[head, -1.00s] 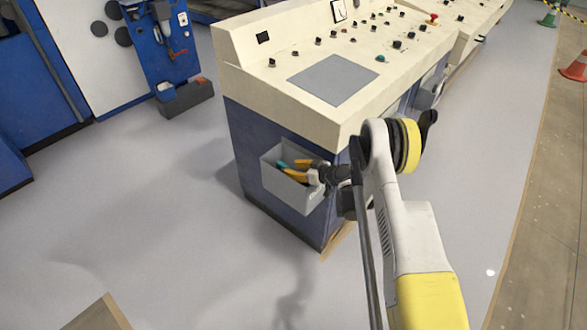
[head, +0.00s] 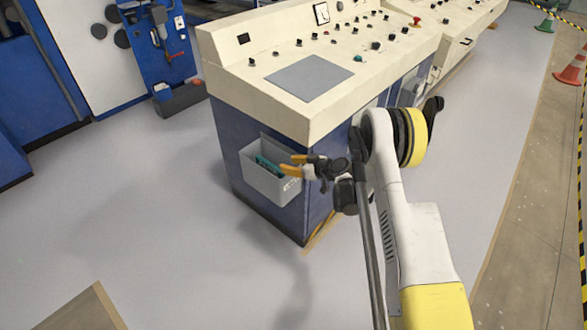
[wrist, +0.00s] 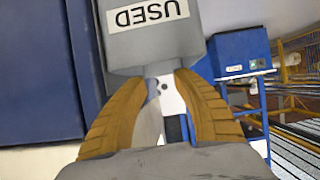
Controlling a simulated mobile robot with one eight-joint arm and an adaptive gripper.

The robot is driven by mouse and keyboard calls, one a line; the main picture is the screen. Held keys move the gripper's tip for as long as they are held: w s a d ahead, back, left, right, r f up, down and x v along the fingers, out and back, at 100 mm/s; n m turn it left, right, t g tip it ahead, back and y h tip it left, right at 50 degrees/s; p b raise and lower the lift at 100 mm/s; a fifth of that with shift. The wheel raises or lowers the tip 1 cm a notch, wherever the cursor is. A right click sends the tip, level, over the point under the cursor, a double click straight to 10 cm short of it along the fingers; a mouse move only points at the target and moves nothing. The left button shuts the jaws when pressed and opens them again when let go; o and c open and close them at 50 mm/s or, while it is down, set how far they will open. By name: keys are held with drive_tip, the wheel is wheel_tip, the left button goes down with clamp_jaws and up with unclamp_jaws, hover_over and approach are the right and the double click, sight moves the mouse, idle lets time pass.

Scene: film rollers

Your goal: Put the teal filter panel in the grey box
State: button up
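The teal filter panel (head: 268,165) lies inside the grey box (head: 276,187), which is mounted on the blue side of the console. Only part of the panel shows above the rim; the wrist view does not show it. My gripper (head: 288,164) is at the box's right rim, with its orange-yellow fingers pointing left. In the wrist view the fingers (wrist: 163,82) are spread, with nothing between them. The grey box (wrist: 150,45) also shows there just beyond the fingertips, with a white "USED" label. The panel looks apart from the fingers.
The cream console (head: 265,110), with buttons and a grey screen plate, stands beside my arm. A blue tool panel (head: 160,45) stands at the back left. Traffic cones (head: 570,70) are at the far right. The grey floor left of the box is clear.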

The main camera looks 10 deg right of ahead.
drive_tip(key=s+a+r+m+g+h, duration=0.1)
drive_tip(key=s+r, duration=0.2)
drive_tip(key=r, duration=1.1)
drive_tip(key=s+r+m+g+h, duration=0.1)
drive_tip(key=s+r+m+h, duration=0.15)
drive_tip(key=s+r, duration=1.05)
drive_tip(key=s+d+r+m+h, duration=0.1)
drive_tip(key=s+m+h, duration=0.1)
drive_tip(key=s, duration=1.1)
drive_tip(key=s+d+r+m+g+h, duration=0.1)
drive_tip(key=s+d+h, duration=0.1)
drive_tip(key=s, duration=1.2)
drive_tip(key=shift+d+r+m, duration=0.25)
drive_tip(key=shift+d+m, duration=0.05)
drive_tip(key=shift+m, duration=0.05)
drive_tip(key=shift+s, duration=0.1)
